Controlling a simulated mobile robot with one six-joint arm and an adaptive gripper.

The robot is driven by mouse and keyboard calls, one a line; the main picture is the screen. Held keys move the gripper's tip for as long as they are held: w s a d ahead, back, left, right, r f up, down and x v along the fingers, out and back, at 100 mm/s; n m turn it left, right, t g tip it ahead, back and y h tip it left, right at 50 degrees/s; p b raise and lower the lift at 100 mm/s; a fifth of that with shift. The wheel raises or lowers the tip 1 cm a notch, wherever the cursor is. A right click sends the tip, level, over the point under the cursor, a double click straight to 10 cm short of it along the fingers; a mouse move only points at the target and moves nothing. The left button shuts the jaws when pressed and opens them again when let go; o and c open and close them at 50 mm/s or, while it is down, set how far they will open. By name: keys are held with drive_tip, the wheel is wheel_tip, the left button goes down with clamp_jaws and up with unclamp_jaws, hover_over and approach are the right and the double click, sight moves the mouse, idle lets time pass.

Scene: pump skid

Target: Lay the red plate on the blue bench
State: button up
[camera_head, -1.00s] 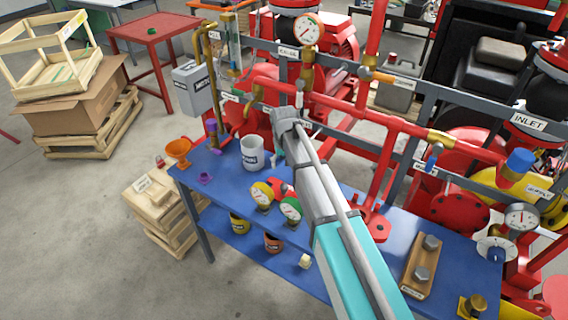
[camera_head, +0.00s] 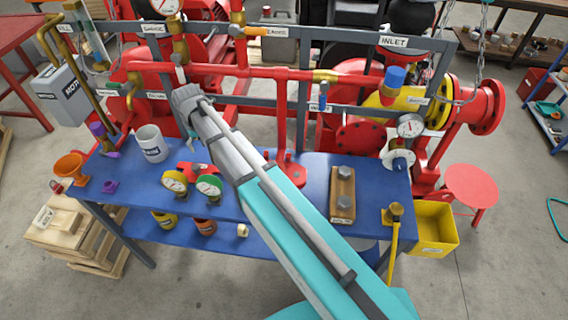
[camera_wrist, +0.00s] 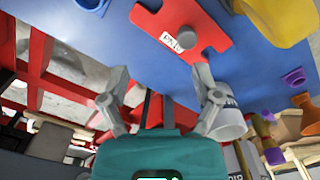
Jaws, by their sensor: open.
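The red plate (camera_wrist: 178,30) lies on the blue bench (camera_wrist: 262,70) in the wrist view, with a white label and a round grey knob on it. In the head view the red plate (camera_head: 187,169) shows behind two gauges, partly hidden by them and by my arm. The bench top (camera_head: 310,190) shows there too. My gripper (camera_wrist: 162,78) is open and empty; its two fingers are spread, apart from the plate. In the head view its fingertips are hard to make out near the plate's back side.
Red pipes (camera_head: 282,110) and a grey frame rise behind the bench. A wooden block with bolts (camera_head: 342,195) sits to the right.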

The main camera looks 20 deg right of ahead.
drive_tip(key=s+d+m, duration=0.1)
drive_tip(key=s+d, duration=0.4)
drive_tip(key=d, duration=0.3)
drive_tip(key=s+d+m, duration=0.1)
drive_tip(key=s+d, duration=0.4)
drive_tip(key=d, duration=0.4)
drive_tip(key=s+d+m, duration=0.2)
drive_tip(key=s+d, duration=0.4)
drive_tip(key=d, duration=0.2)
drive_tip(key=shift+s+d, duration=0.1)
drive_tip(key=shift+d, duration=0.05)
